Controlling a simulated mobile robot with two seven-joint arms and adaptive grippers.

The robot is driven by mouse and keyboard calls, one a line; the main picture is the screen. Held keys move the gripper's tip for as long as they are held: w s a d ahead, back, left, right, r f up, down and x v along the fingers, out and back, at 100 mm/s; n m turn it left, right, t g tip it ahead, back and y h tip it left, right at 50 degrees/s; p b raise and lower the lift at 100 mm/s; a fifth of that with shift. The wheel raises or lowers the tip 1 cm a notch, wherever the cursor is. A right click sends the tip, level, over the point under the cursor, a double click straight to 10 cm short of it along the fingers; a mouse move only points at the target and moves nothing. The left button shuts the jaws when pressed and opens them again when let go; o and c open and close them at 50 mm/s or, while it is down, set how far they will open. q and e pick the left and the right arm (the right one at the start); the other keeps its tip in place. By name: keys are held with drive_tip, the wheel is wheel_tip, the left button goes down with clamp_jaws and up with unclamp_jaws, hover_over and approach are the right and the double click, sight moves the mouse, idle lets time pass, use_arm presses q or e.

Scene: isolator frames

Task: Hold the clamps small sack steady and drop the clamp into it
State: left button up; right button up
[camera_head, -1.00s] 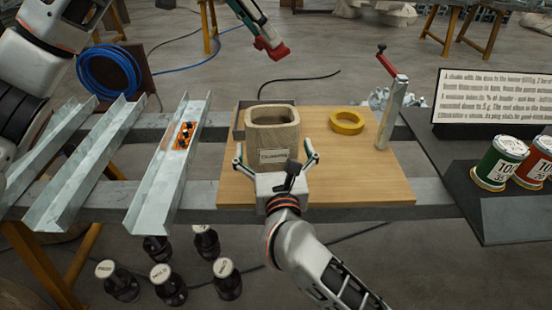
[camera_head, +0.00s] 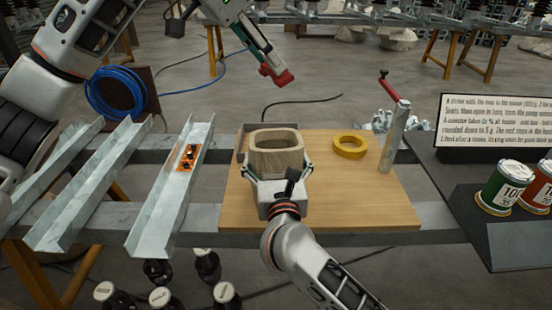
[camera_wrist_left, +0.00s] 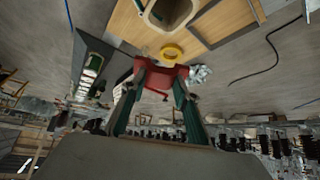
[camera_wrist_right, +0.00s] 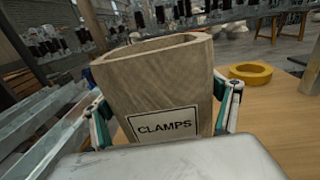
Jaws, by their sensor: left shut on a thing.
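The clamps sack (camera_head: 275,160), tan with an open top, stands upright on the wooden board. In the right wrist view the sack (camera_wrist_right: 160,90) shows its CLAMPS label. My right gripper (camera_head: 279,168) has one finger on each side of the sack, close against it; whether they press on it I cannot tell. My left gripper (camera_head: 268,62) is shut on the red clamp (camera_head: 284,77), up in the air beyond the sack and apart from it. In the left wrist view the red clamp (camera_wrist_left: 160,74) sits between the fingertips.
Metal channels (camera_head: 170,200) lie at left. Green and red cans (camera_head: 503,188) and a sign stand at right.

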use_arm(q)
wheel_tip(320, 180, down, 13)
idle(1.7)
drive_tip(key=shift+r, duration=0.1)
drive_tip(key=o, duration=1.4)
drive_tip(key=shift+a, duration=0.1)
drive_tip(key=v, duration=1.2)
